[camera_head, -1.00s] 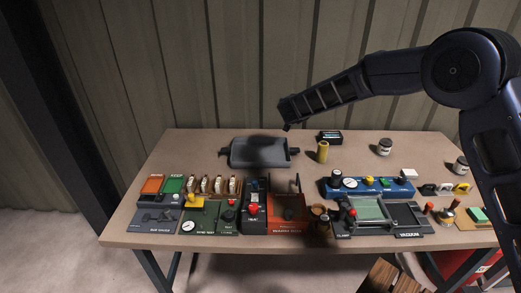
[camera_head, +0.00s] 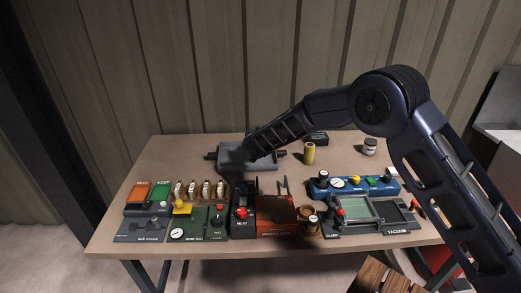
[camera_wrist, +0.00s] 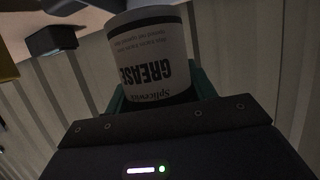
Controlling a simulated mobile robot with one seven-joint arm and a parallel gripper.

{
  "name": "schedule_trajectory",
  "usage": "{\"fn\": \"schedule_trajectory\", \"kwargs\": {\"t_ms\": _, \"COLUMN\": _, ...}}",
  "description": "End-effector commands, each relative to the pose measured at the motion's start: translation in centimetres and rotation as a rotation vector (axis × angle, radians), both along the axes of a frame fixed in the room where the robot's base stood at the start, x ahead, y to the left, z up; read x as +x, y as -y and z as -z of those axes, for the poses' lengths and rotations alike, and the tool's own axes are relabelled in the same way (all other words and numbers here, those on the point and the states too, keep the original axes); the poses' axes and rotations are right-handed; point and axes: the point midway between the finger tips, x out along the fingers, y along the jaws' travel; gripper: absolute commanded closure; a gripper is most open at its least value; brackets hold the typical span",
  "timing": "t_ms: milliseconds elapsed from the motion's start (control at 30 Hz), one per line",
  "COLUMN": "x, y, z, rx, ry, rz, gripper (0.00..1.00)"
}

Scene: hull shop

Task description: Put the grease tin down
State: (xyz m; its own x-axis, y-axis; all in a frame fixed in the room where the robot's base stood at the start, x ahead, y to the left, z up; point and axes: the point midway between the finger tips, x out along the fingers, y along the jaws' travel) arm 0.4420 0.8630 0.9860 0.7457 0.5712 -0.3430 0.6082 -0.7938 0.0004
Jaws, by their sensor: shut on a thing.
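The grease tin (camera_wrist: 153,60) is a white can with dark lettering reading GREASE, upside down in the wrist view. My gripper (camera_wrist: 160,92) is shut on it, with a teal finger on each side. In the head view my forearm reaches down over the grey tray (camera_head: 228,152) at the back left of the table (camera_head: 190,258). I cannot make out the tin or the gripper there.
A yellow cylinder (camera_head: 309,153), a black box (camera_head: 318,138) and a dark jar with a pale label (camera_head: 370,146) stand along the back. Several devices fill the front, including a red-orange box (camera_head: 275,215) and a blue panel (camera_head: 352,187). Bare tabletop lies around the cylinder.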

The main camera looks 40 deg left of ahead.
Motion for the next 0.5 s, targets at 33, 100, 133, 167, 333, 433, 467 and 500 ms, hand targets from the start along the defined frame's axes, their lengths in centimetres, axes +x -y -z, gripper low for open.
{"fn": "schedule_trajectory", "kwargs": {"t_ms": 33, "x": 0.0, "y": 0.0, "z": 1.1, "rx": -0.003, "ry": 0.001, "rz": 0.000, "gripper": 0.77}}
{"fn": "schedule_trajectory", "kwargs": {"t_ms": 100, "x": 0.0, "y": 0.0, "z": 2.0, "rx": -0.001, "ry": 0.001, "rz": 0.001, "gripper": 0.77}}
{"fn": "schedule_trajectory", "kwargs": {"t_ms": 133, "x": 0.0, "y": 0.0, "z": 2.4, "rx": -0.001, "ry": 0.002, "rz": 0.000, "gripper": 0.77}}
{"fn": "schedule_trajectory", "kwargs": {"t_ms": 167, "x": 0.0, "y": 0.0, "z": 2.7, "rx": -0.001, "ry": 0.002, "rz": 0.000, "gripper": 0.77}}
{"fn": "schedule_trajectory", "kwargs": {"t_ms": 333, "x": 0.0, "y": 0.0, "z": 3.6, "rx": 0.001, "ry": 0.002, "rz": 0.001, "gripper": 0.77}}
{"fn": "schedule_trajectory", "kwargs": {"t_ms": 433, "x": 0.0, "y": 0.0, "z": 4.3, "rx": 0.000, "ry": 0.002, "rz": 0.001, "gripper": 0.77}}
{"fn": "schedule_trajectory", "kwargs": {"t_ms": 467, "x": 0.0, "y": 0.0, "z": 4.6, "rx": -0.001, "ry": 0.001, "rz": 0.001, "gripper": 0.77}}
{"fn": "schedule_trajectory", "kwargs": {"t_ms": 500, "x": 0.0, "y": 0.0, "z": 5.2, "rx": -0.001, "ry": 0.001, "rz": 0.001, "gripper": 0.77}}
